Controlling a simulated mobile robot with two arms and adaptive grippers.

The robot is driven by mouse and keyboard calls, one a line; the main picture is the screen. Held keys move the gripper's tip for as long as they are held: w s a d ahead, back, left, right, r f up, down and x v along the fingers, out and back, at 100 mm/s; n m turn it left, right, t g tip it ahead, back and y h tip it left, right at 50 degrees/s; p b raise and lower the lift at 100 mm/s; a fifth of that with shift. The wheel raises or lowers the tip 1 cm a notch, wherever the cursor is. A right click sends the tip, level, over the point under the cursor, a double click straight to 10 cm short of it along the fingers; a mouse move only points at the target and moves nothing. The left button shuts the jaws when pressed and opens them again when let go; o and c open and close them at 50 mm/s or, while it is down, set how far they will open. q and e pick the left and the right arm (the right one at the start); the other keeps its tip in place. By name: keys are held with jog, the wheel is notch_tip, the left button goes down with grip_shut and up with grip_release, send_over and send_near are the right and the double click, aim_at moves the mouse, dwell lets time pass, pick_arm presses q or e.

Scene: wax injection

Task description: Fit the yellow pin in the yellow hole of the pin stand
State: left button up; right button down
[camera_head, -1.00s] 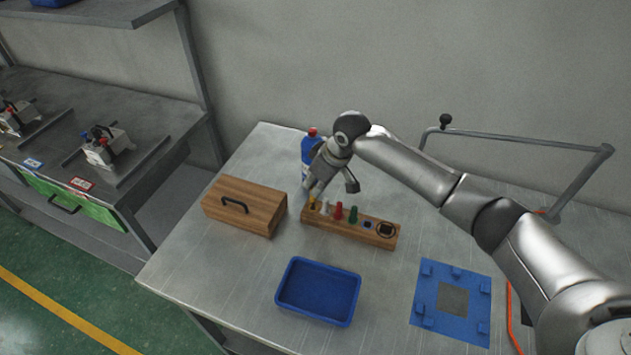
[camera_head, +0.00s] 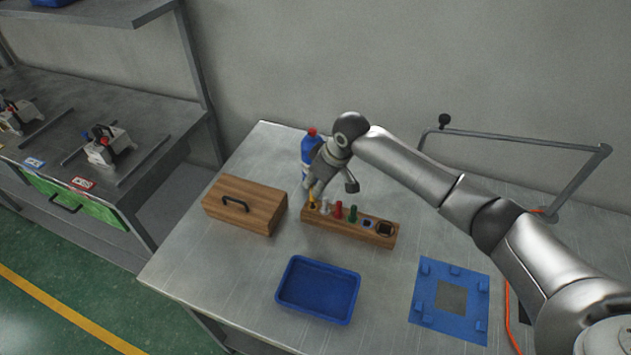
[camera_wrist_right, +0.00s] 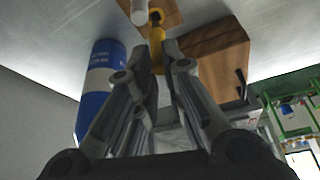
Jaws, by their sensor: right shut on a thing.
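The wooden pin stand (camera_head: 345,231) lies on the metal table and holds a white pin (camera_head: 325,207), a red pin (camera_head: 338,210) and a green pin (camera_head: 352,214) upright. The yellow pin (camera_head: 312,199) is at the stand's left end, under my right gripper (camera_head: 318,190). In the right wrist view, my right gripper (camera_wrist_right: 165,65) is shut on the yellow pin (camera_wrist_right: 156,35), whose lower end is at the wooden stand (camera_wrist_right: 172,16). Whether the pin is seated in the yellow hole cannot be told. My left gripper is not in view.
A wooden box (camera_head: 244,205) with a black handle stands left of the stand. A blue and white bottle (camera_head: 308,150) with a red cap stands behind it. A blue tray (camera_head: 318,289) and a blue fixture plate (camera_head: 450,302) lie in front.

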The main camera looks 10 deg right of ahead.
aim_at(315, 200)
jog(key=shift+f+b, duration=0.5)
jog(key=shift+f, duration=1.15)
jog(key=c, duration=1.4)
grip_release()
jog(key=shift+c, duration=0.2)
jog(key=v, duration=1.2)
